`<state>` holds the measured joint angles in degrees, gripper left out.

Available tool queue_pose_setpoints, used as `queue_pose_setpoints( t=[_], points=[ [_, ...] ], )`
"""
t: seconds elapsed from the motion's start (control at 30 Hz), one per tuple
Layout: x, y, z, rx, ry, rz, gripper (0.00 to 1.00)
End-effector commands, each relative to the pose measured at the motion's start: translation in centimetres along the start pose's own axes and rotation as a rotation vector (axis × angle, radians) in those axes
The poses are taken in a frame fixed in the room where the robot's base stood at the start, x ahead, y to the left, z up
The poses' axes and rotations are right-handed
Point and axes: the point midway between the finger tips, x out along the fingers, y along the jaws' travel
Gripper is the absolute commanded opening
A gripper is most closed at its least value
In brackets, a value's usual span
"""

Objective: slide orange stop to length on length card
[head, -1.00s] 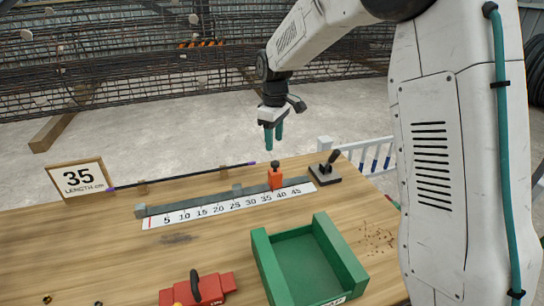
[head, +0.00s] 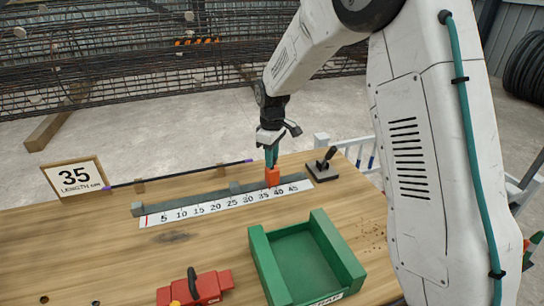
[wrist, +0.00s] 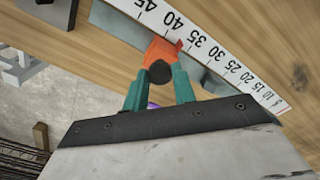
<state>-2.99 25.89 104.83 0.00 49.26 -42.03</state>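The orange stop (head: 272,177) sits on the grey rail (head: 208,196) behind the white scale strip (head: 224,207). Its red pointer in the wrist view lies between the 35 and 40 marks, nearer 35. My gripper (head: 271,163) is down at the stop. In the wrist view its teal fingers (wrist: 160,84) lie on both sides of the stop's dark knob (wrist: 159,72), with no clear gap, and look shut on it. The length card (head: 75,177) stands at the left and reads 35 cm.
A thin dark rod with purple ends (head: 180,174) lies behind the rail. A black lever on a base (head: 323,168) stands past the rail's right end. A green tray (head: 262,262) and a red tool (head: 196,288) are in front. The table between tray and scale is clear.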

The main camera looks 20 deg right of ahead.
Motion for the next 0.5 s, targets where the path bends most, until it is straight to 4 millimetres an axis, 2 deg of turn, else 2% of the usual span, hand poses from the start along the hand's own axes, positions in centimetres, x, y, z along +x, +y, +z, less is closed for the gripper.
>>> queue_pose_setpoints(
  t=[0.03, 0.07, 0.1, 0.5],
  points=[
    [0.0, 0.0, 0.0, 0.0, 0.0, 0.0, 0.09],
    [0.0, 0.0, 0.0, 0.0, 0.0, 0.0, 0.01],
    [0.0, 0.0, 0.0, 0.0, 0.0, 0.0, 0.0],
    [0.0, -1.8, -1.8, 0.001, 0.0, 0.0, 0.0]
  ],
)
